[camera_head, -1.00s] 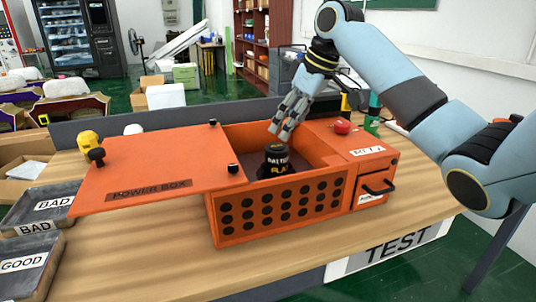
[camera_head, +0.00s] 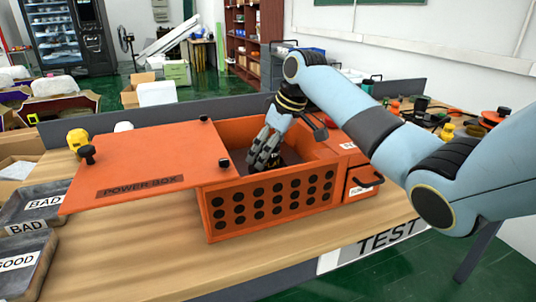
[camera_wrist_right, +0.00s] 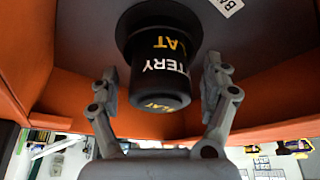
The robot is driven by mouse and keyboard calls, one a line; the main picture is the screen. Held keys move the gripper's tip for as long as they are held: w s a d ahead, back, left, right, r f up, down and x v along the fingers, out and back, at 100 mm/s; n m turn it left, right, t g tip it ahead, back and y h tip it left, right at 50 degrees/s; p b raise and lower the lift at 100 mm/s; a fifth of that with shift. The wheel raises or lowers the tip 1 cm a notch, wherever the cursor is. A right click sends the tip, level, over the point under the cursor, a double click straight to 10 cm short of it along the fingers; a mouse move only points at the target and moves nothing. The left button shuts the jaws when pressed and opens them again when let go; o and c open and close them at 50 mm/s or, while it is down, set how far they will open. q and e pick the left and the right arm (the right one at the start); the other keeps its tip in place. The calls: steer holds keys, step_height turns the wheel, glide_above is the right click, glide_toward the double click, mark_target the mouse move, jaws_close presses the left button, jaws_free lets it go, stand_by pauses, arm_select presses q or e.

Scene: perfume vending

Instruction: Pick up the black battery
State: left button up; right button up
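The black battery (camera_wrist_right: 160,60) stands inside the orange power box (camera_head: 272,200); white and yellow lettering shows on it in the right wrist view. In the head view the battery (camera_head: 274,168) is mostly hidden behind my right gripper. My right gripper (camera_head: 264,160) reaches down into the box from above. In the right wrist view its two fingers (camera_wrist_right: 160,85) are spread, one on each side of the battery, with gaps between them and it. My left gripper is not in view.
The POWER BOX lid (camera_head: 145,165) lies open to the left of the cavity. The box walls stand close around my right gripper. BAD (camera_head: 40,203) and GOOD (camera_head: 20,265) trays sit at the far left. The wooden table front (camera_head: 150,240) is clear.

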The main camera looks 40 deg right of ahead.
steer(key=c, duration=1.6)
steer(key=shift+r, duration=0.1)
